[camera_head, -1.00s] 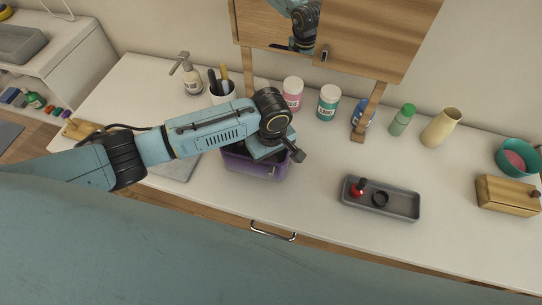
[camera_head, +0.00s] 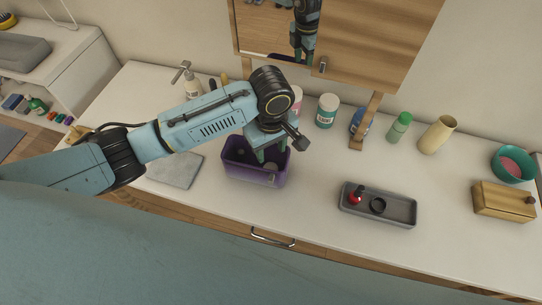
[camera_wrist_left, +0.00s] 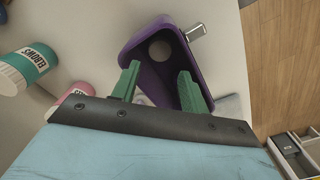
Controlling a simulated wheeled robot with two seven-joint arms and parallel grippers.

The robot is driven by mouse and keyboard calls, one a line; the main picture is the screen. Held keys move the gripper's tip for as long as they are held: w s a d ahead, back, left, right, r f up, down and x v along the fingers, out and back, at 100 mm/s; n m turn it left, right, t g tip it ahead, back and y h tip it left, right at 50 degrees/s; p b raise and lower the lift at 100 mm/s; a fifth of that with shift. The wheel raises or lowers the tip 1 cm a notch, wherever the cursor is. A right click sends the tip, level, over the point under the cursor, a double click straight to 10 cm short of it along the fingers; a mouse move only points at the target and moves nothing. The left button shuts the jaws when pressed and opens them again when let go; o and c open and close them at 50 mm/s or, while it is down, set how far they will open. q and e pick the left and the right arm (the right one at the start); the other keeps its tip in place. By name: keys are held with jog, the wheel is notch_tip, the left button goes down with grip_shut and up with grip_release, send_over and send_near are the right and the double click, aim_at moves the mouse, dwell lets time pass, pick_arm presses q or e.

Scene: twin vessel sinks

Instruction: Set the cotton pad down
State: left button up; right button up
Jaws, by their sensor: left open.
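A purple bin (camera_head: 243,171) stands on the white counter near its front edge. A round, pale disc, which looks like the cotton pad (camera_wrist_left: 160,49), lies inside the bin in the left wrist view. My left gripper (camera_head: 268,156) is above the bin, pointing down. In the left wrist view its green fingers (camera_wrist_left: 159,80) are apart with nothing between them, and the pad shows beyond the gap. My right gripper is in neither view.
A grey tray (camera_head: 405,211) with a red bottle and a dark ring stands to the right. A grey mat (camera_head: 174,172) lies left of the bin. Several bottles and jars line the back under a wooden mirror cabinet (camera_head: 375,45). Counter between bin and tray is clear.

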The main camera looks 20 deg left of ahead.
pick_arm(q)
jog(key=shift+r, duration=1.9)
